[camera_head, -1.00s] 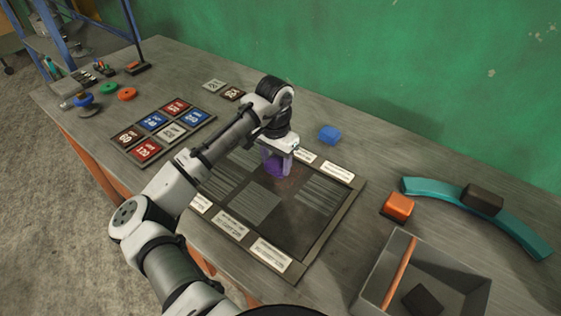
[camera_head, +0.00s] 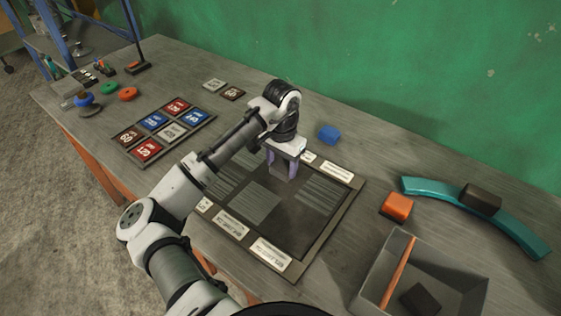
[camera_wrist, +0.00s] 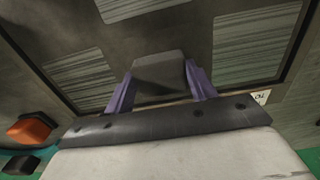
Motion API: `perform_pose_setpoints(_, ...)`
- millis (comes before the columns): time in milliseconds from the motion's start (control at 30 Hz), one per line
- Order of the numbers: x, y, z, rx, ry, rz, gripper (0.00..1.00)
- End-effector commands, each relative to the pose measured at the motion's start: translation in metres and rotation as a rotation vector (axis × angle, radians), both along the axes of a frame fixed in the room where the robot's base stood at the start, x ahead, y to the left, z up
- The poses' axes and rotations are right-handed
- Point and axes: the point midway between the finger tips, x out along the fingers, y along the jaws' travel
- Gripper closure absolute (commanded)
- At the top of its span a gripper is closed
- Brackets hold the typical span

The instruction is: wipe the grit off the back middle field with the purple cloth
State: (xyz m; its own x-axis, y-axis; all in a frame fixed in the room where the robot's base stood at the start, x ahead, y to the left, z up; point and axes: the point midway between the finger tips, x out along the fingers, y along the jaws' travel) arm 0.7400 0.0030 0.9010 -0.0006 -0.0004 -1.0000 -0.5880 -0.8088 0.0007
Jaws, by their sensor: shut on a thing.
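My gripper (camera_head: 283,175) is over the back middle field (camera_head: 288,188) of the dark framed board (camera_head: 333,228). Its two purple fingers show in the wrist view (camera_wrist: 160,92), shut on a dark grey, block-like thing (camera_wrist: 158,70). That thing sits low, at or just above the board; I cannot tell if it touches. I cannot make out a purple cloth apart from the fingers. I see no clear grit on the back middle field, which is partly hidden by the gripper.
Coloured number tiles (camera_head: 170,132) lie left.

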Motion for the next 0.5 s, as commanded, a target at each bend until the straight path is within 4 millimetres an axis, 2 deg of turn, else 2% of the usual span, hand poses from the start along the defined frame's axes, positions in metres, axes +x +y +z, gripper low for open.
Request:
perform_pose_setpoints(200, 0.0, 0.0, 0.032, -0.001, -0.001, 0.001, 0.67)
perform_pose_setpoints(500, 0.001, 0.0, 0.07, 0.0, -0.002, -0.001, 0.67)
